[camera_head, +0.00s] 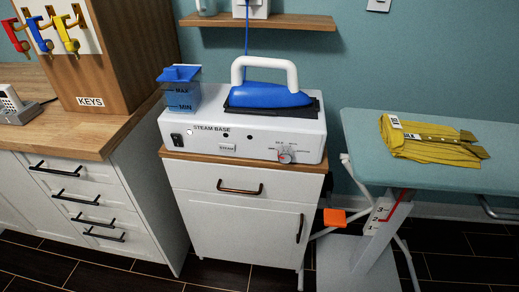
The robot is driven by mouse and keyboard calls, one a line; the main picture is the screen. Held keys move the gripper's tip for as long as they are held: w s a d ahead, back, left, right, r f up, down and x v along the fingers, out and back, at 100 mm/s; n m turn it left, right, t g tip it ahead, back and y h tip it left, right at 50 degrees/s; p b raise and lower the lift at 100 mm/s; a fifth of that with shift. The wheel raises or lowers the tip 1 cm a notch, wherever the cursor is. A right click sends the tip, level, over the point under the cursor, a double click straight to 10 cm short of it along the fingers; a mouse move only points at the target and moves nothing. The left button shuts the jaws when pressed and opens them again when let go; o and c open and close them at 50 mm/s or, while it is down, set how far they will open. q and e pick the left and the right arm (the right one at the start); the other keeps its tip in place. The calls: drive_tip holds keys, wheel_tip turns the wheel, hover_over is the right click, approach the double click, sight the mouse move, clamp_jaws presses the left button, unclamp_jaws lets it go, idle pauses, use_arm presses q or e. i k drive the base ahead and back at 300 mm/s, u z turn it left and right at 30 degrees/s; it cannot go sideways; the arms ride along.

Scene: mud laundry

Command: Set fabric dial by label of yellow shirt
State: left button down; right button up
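The fabric dial (284,157) is a small round knob with a red mark on the front right of the white steam base (228,143). Small print around it is too small to read. The folded yellow shirt (438,146) lies on the ironing board (365,150) at the right. It has a white tag (395,121) at its left corner and printed letters (411,136) beside it that look like "ILK", partly cut off. Neither of my grippers is in view.
A blue iron (268,94) with a white handle rests on the base, beside a water tank (182,95). The base stands on a white cabinet (240,200). A wooden key box (140,45) stands left. A wall shelf (265,21) is above.

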sight(284, 154)
drive_tip(key=z, duration=0.5)
drive_tip(key=k, duration=0.6)
drive_tip(key=z, duration=0.75)
drive_tip(key=i, duration=1.2)
drive_tip(key=u, duration=0.55)
